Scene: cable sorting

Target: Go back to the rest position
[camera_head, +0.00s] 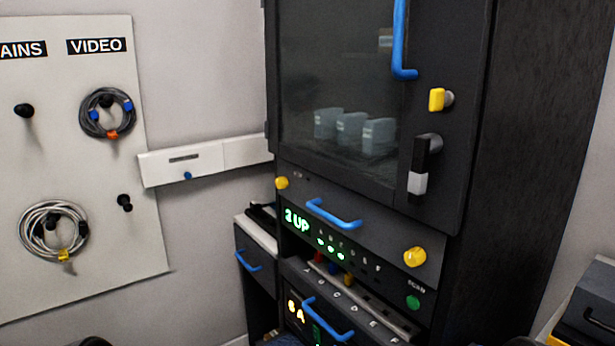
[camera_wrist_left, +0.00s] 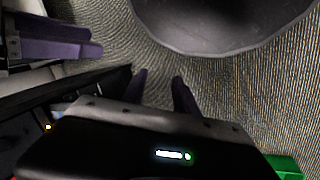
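In the left wrist view, my left gripper (camera_wrist_left: 161,92) shows two dark purple fingers standing apart with nothing between them, above carpet. A pair of purple bars (camera_wrist_left: 55,40) at the upper left of that view looks like the fingers of my right gripper; how far apart they are is unclear. Neither gripper can be made out in the head view. A grey cable coil (camera_head: 107,112) hangs on a peg under the VIDEO label of the white board (camera_head: 100,180). A pale cable coil (camera_head: 53,231) hangs on a lower peg.
A dark rack cabinet (camera_head: 460,130) with a glass door and blue handles stands at centre right. A white rail (camera_head: 205,157) runs along the wall beside it. A dark case (camera_head: 590,305) is at the lower right. A large grey round surface (camera_wrist_left: 220,20) fills the wrist view's top.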

